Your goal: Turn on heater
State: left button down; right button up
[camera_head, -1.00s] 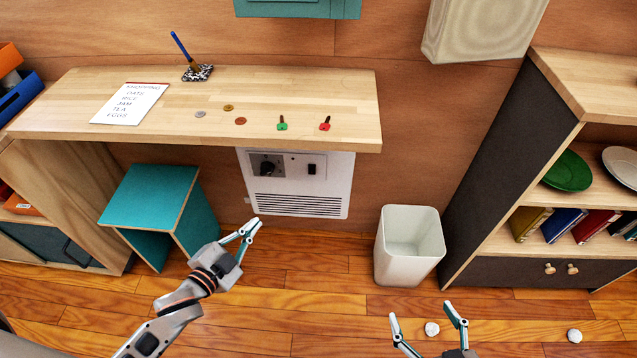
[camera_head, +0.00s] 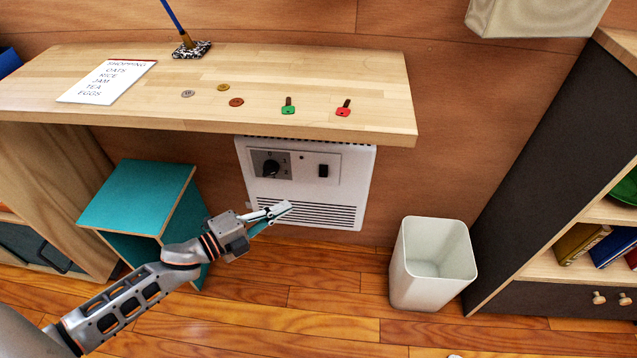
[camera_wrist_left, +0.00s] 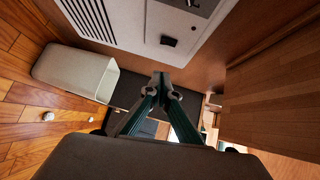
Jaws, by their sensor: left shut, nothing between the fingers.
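The white wall heater (camera_head: 348,205) is under the wooden desk, with a black round knob (camera_head: 271,168) at its left, a black rocker switch (camera_head: 323,171) at its right and dark vent slots below. My left gripper (camera_head: 287,208) is shut and empty, in front of the vent slots in the head view, lower than the switch. In the left wrist view the heater (camera_wrist_left: 140,38) is at the top, its switch (camera_wrist_left: 168,41) just above the shut fingertips (camera_wrist_left: 160,80). I cannot tell whether the fingers touch the heater. My right gripper is not in view now.
The desk (camera_head: 330,72) overhangs the heater and carries keys, coins, a shopping list and a brush. A teal stool (camera_head: 135,195) stands left, close to my left arm. A white bin (camera_head: 432,262) stands right. The floor between is clear.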

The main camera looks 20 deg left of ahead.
pick_arm(q)
jog(key=b, duration=0.2)
send_near(327, 176)
jog(key=w+d+f, duration=0.1)
jog(key=w+d, duration=0.2)
jog(key=shift+w+a+b, duration=0.1)
jog(key=shift+w+b, duration=0.3)
jog(key=shift+w, duration=0.5)
jog(key=shift+w+r, duration=0.1)
jog(key=shift+r, duration=0.05)
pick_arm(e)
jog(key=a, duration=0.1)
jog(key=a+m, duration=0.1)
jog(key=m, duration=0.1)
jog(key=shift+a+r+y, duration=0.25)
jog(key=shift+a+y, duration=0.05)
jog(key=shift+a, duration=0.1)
